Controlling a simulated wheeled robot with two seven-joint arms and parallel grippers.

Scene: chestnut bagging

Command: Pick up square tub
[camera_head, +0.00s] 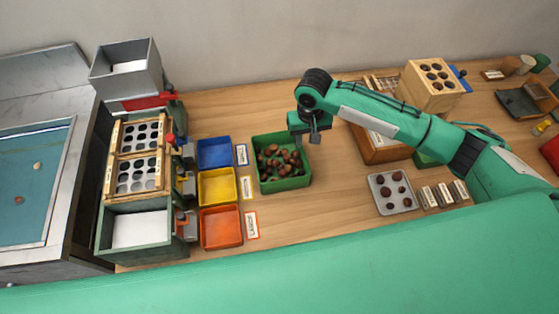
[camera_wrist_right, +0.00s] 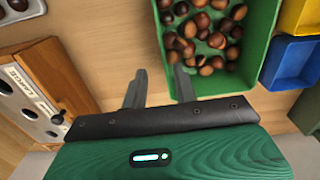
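A green square tub (camera_head: 287,186) full of brown chestnuts stands on the wooden table, near the middle of the head view. It also fills the upper right of the right wrist view (camera_wrist_right: 250,72). My right gripper (camera_head: 313,138) hangs at the tub's right side in the head view, empty. In the right wrist view its fingers (camera_wrist_right: 160,85) are apart. One finger shows outside the tub's wall and the other over its inside corner. I cannot tell whether either finger touches the wall or how high they are. My left gripper is in neither view.
Blue (camera_head: 215,152), yellow (camera_head: 217,187) and orange (camera_head: 221,228) trays stand left of the tub with label cards. A sorting machine (camera_head: 140,165) stands further left. A metal plate with chestnuts (camera_head: 392,192) and a wooden box (camera_head: 385,151) stand right. Bare table lies in front of the tub.

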